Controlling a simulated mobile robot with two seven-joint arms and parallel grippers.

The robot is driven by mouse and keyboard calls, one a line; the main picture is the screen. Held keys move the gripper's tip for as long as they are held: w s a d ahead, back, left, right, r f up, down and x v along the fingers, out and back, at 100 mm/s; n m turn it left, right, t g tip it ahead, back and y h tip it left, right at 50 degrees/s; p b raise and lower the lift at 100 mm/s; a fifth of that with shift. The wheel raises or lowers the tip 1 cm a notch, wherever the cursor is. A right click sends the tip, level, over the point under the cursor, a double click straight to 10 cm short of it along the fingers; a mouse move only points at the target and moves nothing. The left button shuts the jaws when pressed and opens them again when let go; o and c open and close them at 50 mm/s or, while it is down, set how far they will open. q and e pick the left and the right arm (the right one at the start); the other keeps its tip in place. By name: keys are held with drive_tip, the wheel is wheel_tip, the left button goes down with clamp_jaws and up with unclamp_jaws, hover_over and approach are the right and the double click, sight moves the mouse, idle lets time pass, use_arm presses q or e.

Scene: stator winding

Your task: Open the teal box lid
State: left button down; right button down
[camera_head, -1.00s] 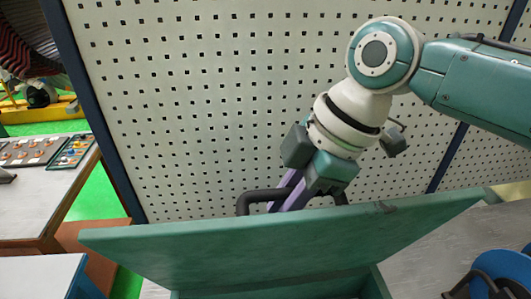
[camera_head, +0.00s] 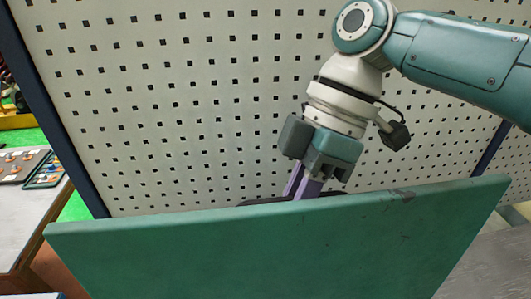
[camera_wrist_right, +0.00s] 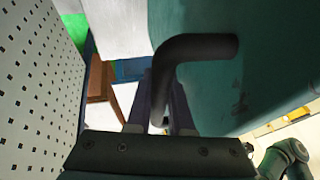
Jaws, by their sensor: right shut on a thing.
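The teal box lid (camera_head: 280,250) stands steeply raised, with its broad inner face filling the lower part of the head view. It also shows at the right in the right wrist view (camera_wrist_right: 265,55). A black bar handle (camera_wrist_right: 195,48) sits on the lid's far side. In the head view only a dark sliver of it (camera_head: 262,201) shows above the lid's top edge. My right gripper (camera_head: 305,188) reaches down behind that edge, its purple fingers shut on the handle. The fingertips are hidden by the lid in the head view. The box body is hidden. My left gripper is not in view.
A white perforated panel (camera_head: 190,110) stands close behind the lid and my right arm. At the left, a table (camera_head: 25,215) carries a tray of small parts (camera_head: 22,165). Green floor shows beside it.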

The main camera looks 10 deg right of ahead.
drive_tip(key=shift+s+f, duration=0.1)
drive_tip(key=c, duration=1.1)
unclamp_jaws()
drive_tip(key=b+v, duration=0.4)
drive_tip(key=v, duration=0.6)
drive_tip(key=shift+a, duration=0.1)
